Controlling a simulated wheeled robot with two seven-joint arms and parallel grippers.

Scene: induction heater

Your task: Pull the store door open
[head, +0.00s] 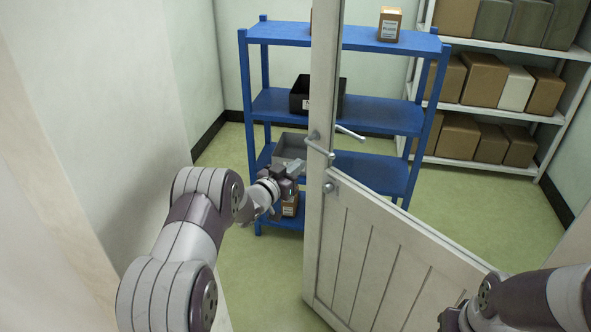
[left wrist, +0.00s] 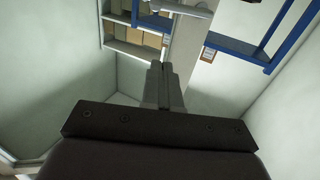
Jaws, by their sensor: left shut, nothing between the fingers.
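The white store door (head: 378,252) has a planked lower part, and the blue shelves show through its upper part. Its free edge stands in mid-picture, with clear floor to the left of it. Lever handles (head: 319,146) stick out on both faces, with a round lock below. My left gripper (head: 294,170) is shut and empty, just left of the door edge and a little below the handle, and does not appear to grip it. In the left wrist view its closed fingers (left wrist: 163,84) point towards the door edge (left wrist: 184,48); the handle (left wrist: 182,8) is at the top. My right gripper (head: 452,319) is low right, its fingers unclear.
Beyond the door stands a blue shelf unit (head: 278,32) with bins and small boxes. A white rack (head: 515,111) with several cartons is at the back right. A pale wall (head: 110,80) lies close on the left. Green floor (head: 240,265) is free left of the door.

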